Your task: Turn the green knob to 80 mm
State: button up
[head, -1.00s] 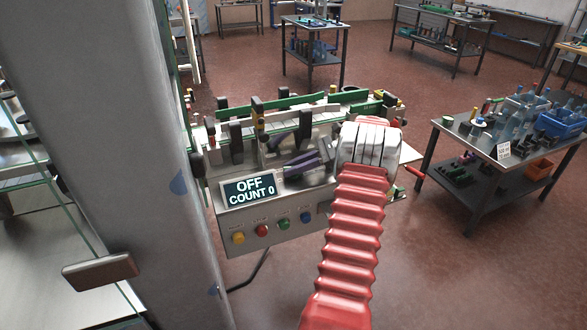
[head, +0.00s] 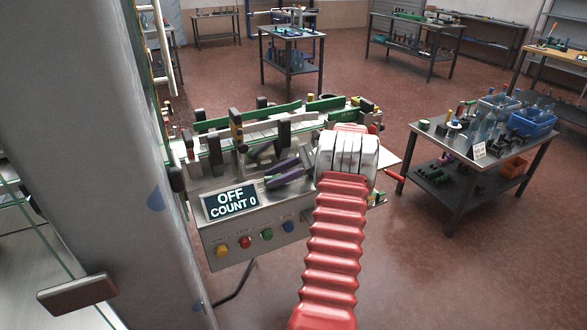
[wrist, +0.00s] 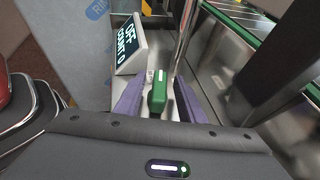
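A green knob (wrist: 157,92), a small upright block with a pale mark, stands beside a metal post in the wrist view. The two purple fingers of my gripper (wrist: 160,80) lie on either side of it, apart, with a visible gap to each side. In the head view my gripper (head: 270,176) reaches left over the machine (head: 262,224), just right of its display. I cannot make out the knob there, and no millimetre reading is legible in either view.
The machine's display (head: 231,202) reads OFF, COUNT 0, above a row of coloured buttons (head: 245,242). A green rail (head: 250,117) and dark upright clamps rise behind my gripper. A grey column (head: 100,150) stands close on the left. A bench (head: 455,150) with bottles stands at right.

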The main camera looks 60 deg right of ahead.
jog(key=v, duration=1.3)
jog(key=shift+d, duration=0.1)
jog(key=shift+r, duration=0.1)
